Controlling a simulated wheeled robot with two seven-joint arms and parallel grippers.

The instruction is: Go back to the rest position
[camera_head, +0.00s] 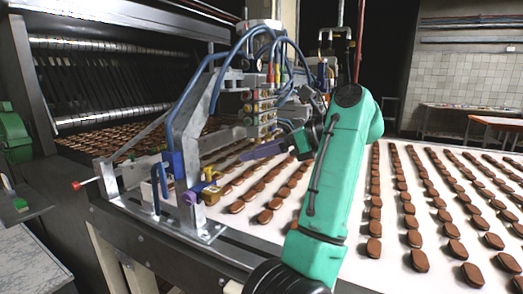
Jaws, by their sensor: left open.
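My left arm (325,195), green with dark joints, rises from the bottom middle and bends at an elbow near the top. My left gripper (264,149) is beyond the forearm, pointing left over the conveyor, close to the depositing machine. It is open, and I see nothing held in it. Part of it is hidden by the arm and blends with the machine's parts. My right gripper is out of view. Rows of brown biscuits (413,239) lie on the white conveyor belt (393,267).
The depositing machine (185,145), with metal brackets and blue hoses, stands left of my arm at the conveyor's edge. A dark roller machine (100,75) is behind it. A green housing (13,135) is at far left. Tables (470,112) stand along the tiled back wall.

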